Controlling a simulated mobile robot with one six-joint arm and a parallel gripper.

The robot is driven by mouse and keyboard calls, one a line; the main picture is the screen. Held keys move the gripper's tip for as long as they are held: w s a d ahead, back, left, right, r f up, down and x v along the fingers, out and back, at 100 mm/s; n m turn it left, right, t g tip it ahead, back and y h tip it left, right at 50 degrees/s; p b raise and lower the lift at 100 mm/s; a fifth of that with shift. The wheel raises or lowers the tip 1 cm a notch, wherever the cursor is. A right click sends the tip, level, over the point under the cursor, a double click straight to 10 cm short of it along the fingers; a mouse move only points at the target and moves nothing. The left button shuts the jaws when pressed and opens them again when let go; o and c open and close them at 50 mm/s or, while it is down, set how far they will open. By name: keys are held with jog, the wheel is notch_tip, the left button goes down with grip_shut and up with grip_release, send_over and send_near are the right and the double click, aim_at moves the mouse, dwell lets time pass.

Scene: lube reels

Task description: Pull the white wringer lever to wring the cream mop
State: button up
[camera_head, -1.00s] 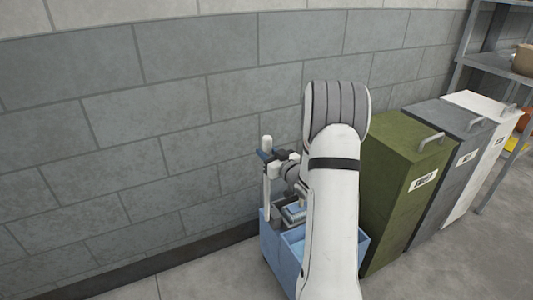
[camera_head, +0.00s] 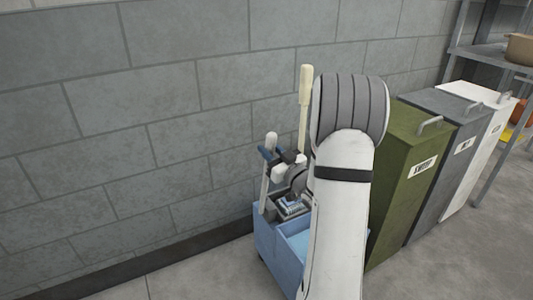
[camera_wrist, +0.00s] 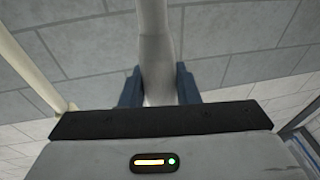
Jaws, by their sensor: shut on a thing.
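The white wringer lever (camera_head: 271,140) stands at the left side of the blue mop bucket (camera_head: 280,255), near the wall. My gripper (camera_head: 269,155) is shut around the lever just below its rounded top. In the wrist view the lever (camera_wrist: 155,45) runs up between the two blue fingers of my gripper (camera_wrist: 158,88). The cream mop (camera_head: 304,100) shows as an upright handle behind and right of the lever; its lower part is hidden by my arm. It also shows as a slanted pole at the left of the wrist view (camera_wrist: 30,70). The grey wringer (camera_head: 290,207) sits on the bucket, partly hidden.
A green bin (camera_head: 400,190), a grey bin (camera_head: 445,165) and a white bin (camera_head: 488,150) stand in a row to the right. A metal shelf (camera_head: 490,55) is at the far right. The block wall (camera_head: 150,110) is close behind the bucket. Floor at the left is clear.

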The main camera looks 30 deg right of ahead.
jog(key=shift+f, duration=0.1)
jog(key=shift+s+f+b, duration=0.4)
jog(key=shift+s+b, duration=0.1)
jog(key=shift+b, duration=0.35)
jog(key=s+b, duration=0.1)
jog(key=b, duration=0.1)
jog(key=s+t+b, duration=0.1)
jog(key=s+b, duration=0.1)
jog(key=s+f+t+b, duration=0.1)
jog(key=s+b, duration=0.1)
jog(key=b, duration=0.1)
jog(key=shift+s+d+y, duration=0.1)
jog(key=shift+s+y, duration=0.05)
jog(key=shift+y, duration=0.25)
jog(key=shift+f, duration=0.1)
